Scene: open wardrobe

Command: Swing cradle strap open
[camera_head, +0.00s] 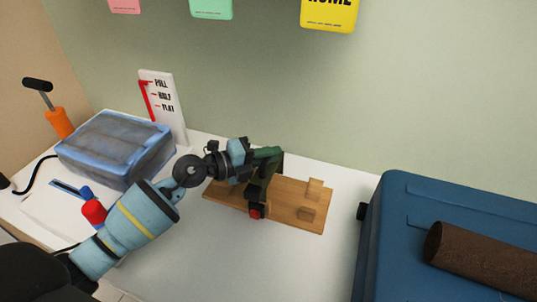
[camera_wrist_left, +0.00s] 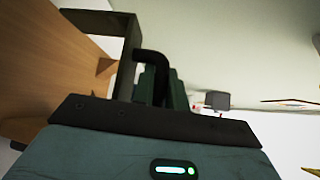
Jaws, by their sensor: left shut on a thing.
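The cradle is a wooden board (camera_head: 292,218) with two small wooden blocks on its right part, lying on the white surface. My left gripper (camera_head: 264,160) is at the frame's top and shut on the strap. The wrist view shows the dark strap frame (camera_wrist_left: 131,55) and a black bent bar just past the gripper (camera_wrist_left: 160,88), with the board (camera_wrist_left: 40,70) at left. The exact grip contact is partly hidden. My right gripper is in neither view.
A blue case (camera_head: 400,235) with a brown roll (camera_head: 480,262) on it stands at the right. White surface is free in front of the board.

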